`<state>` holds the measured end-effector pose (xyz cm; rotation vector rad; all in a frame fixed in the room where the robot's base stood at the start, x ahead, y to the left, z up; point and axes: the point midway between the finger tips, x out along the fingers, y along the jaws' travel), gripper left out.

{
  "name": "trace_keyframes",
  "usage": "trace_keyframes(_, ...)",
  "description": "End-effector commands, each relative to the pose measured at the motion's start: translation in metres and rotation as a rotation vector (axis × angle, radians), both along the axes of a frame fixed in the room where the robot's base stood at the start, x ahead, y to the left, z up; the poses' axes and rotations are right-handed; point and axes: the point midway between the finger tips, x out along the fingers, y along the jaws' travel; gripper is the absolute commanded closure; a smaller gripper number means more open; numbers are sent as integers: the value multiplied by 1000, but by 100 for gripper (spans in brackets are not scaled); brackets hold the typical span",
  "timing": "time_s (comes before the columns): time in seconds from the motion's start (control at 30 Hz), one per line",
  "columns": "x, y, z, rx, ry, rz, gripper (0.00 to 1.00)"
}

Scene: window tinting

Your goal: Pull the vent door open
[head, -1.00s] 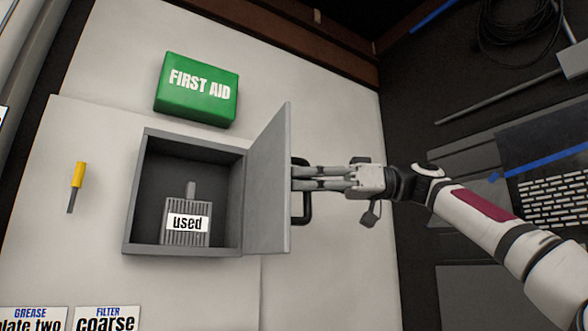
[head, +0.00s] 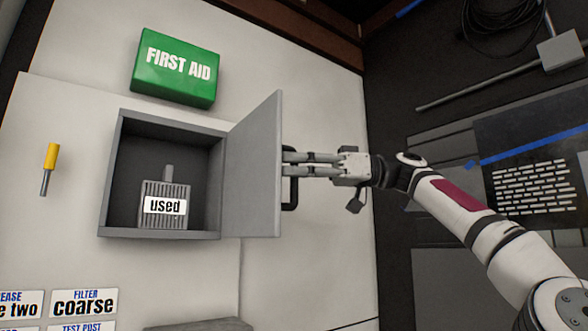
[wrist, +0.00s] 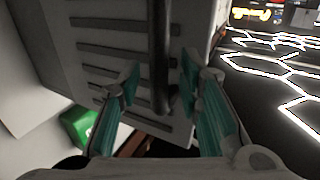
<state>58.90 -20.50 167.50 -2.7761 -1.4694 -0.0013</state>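The grey vent door (head: 252,170) stands open in the head view, swung out on its hinge at the right side of the grey vent box (head: 110,190). Its black handle (head: 291,192) is on the outer face, partly hidden by the door's edge and my fingers. My gripper (head: 286,164) is at this handle, on the door's outer side. In the wrist view, the teal-padded fingers of my gripper (wrist: 160,78) are spread on either side of the black handle bar (wrist: 160,50), with gaps visible. The slatted outer face of the door (wrist: 110,48) lies behind them.
A ribbed grey filter (head: 165,190) labelled "used" stands inside the box. A green first aid box (head: 176,68) is above it on the wall. A yellow-handled tool (head: 50,160) hangs at the left. Labels (head: 83,302) are below.

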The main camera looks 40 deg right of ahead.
Motion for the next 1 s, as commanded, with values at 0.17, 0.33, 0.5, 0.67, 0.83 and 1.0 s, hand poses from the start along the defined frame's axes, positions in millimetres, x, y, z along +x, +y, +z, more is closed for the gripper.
trace_keyframes(0.17, 1, 0, 0, -1, 1, -1, 67)
trace_keyframes(0.33, -4, -7, 0, 0, -1, -2, 67)
trace_keyframes(0.5, -19, -30, 1, 3, -3, -3, 67)
trace_keyframes(0.67, -40, -60, 1, 4, -4, -3, 67)
trace_keyframes(0.83, -55, -83, 0, 2, -3, -2, 67)
trace_keyframes(1.0, -63, -93, 1, 1, -2, -1, 67)
